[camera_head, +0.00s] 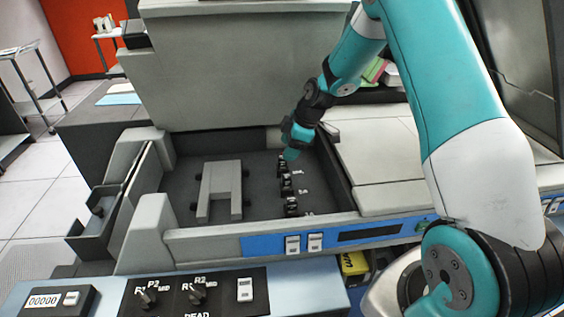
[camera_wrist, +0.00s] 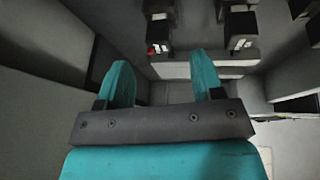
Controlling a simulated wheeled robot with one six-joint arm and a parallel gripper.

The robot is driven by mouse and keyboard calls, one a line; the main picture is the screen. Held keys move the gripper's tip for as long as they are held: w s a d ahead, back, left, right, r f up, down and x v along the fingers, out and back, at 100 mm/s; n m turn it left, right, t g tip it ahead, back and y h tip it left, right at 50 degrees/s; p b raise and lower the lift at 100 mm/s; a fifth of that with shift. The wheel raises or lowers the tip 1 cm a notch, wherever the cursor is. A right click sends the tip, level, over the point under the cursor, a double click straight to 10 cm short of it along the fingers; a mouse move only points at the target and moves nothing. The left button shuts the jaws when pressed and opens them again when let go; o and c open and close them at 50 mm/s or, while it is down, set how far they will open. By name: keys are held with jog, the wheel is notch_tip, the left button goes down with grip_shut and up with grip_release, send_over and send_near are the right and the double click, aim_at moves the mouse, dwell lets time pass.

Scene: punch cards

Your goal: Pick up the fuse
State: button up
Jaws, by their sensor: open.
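My gripper (camera_head: 290,152) reaches down into the dark recessed bay of the machine, at the far end of a row of small black parts. In the wrist view my gripper (camera_wrist: 161,75) has its two teal fingers apart with nothing held between them. A small black block (camera_wrist: 157,34) with white and red marks is just beyond the fingertips. A second black block (camera_wrist: 241,30) stands to its right. In the head view, black parts also stand nearer the front, one in the middle (camera_head: 286,184) and one in front (camera_head: 291,207). I cannot tell which of these is the fuse.
A grey U-shaped bracket (camera_head: 220,188) stands left of the row in the bay. Grey walls (camera_wrist: 35,45) rise close to my gripper. A blue front strip with white switches (camera_head: 292,244) runs along the near edge. A control panel (camera_head: 180,292) with knobs lies in front.

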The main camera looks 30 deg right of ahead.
aim_at(282, 165)
jog(key=p+x, duration=0.1)
jog(key=x, duration=0.4)
jog(key=c, duration=1)
